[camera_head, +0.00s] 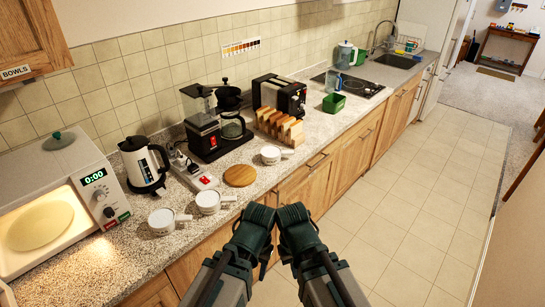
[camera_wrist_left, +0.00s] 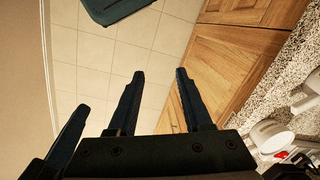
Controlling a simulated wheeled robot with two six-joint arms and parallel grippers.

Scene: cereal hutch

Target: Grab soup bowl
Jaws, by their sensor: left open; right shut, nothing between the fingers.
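Three white handled bowls stand on the counter in the head view: a left one (camera_head: 161,222), a middle one (camera_head: 208,203) and one farther back (camera_head: 271,155). Two white bowls show at the right edge of the left wrist view, a lower one (camera_wrist_left: 270,133) and an upper one (camera_wrist_left: 312,92). My left gripper (camera_wrist_left: 160,74) is open and empty over the floor beside the cabinet fronts, apart from the bowls. My right gripper (camera_head: 292,212) is shut and empty, close beside the left arm. The left fingertips are hard to make out in the head view.
A lit microwave (camera_head: 80,200), kettle (camera_head: 144,163), coffee maker (camera_head: 215,125), round wooden board (camera_head: 240,175), bread rack (camera_head: 280,127) and toaster (camera_head: 280,95) crowd the counter. An upper cabinet labelled BOWLS (camera_head: 25,40) hangs top left. The tiled floor (camera_head: 400,220) to the right is clear.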

